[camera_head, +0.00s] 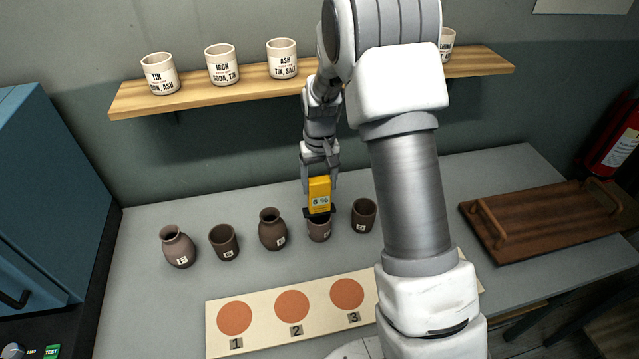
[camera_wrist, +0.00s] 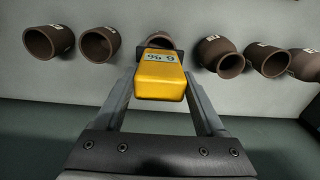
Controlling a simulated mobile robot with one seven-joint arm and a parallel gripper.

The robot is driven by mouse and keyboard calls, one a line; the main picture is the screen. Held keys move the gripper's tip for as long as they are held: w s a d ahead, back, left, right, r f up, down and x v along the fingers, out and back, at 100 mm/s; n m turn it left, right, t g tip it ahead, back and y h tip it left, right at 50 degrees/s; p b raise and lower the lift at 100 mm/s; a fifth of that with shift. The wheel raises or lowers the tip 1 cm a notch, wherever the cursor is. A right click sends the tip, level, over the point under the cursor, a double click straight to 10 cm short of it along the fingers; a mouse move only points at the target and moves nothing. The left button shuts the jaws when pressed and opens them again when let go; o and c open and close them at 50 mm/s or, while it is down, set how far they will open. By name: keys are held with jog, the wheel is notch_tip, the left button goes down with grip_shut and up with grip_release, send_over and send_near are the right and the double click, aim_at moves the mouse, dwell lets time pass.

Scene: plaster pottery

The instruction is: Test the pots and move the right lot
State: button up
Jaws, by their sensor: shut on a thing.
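My gripper (camera_head: 319,178) is shut on a yellow meter (camera_head: 319,194) that reads "6 %". The meter also fills the middle of the wrist view (camera_wrist: 160,78). It is upright right over a small brown pot (camera_head: 319,231), its dark lower end at the rim; I cannot tell whether they touch. Other brown pots stand in the same row: a necked one (camera_head: 178,248), a cup-shaped one (camera_head: 224,243), a rounded one (camera_head: 272,232) and another cup-shaped one (camera_head: 363,217). The wrist view shows a further pot (camera_wrist: 48,40) at its left end, hidden by my arm in the head view. Pot labels are too small to read.
A pale board (camera_head: 263,332) with orange discs numbered 1, 2 and 3 lies in front; my arm hides its right part. A wooden tray (camera_head: 540,222) with handles stands right. Labelled cups (camera_head: 222,65) stand on the wall shelf (camera_head: 190,97). A blue cabinet (camera_head: 45,190) is left.

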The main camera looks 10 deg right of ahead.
jog(key=shift+r+p, duration=1.35)
jog(key=shift+r, duration=1.3)
jog(key=s+f+b, duration=0.3)
jog(key=s+f, duration=0.2)
jog(key=s, duration=0.2)
jog(key=s+a+r+b, duration=0.1)
jog(key=s+a+r, duration=0.2)
jog(key=a+r, duration=0.45)
jog(key=s+a+r+b, duration=0.1)
jog(key=s+a+r, duration=0.35)
jog(key=r, duration=0.55)
jog(key=s+a+r, duration=0.2)
jog(key=s+r, duration=1.3)
jog(key=r, duration=0.1)
jog(key=shift+s+b, duration=0.3)
jog(key=shift+b, duration=0.15)
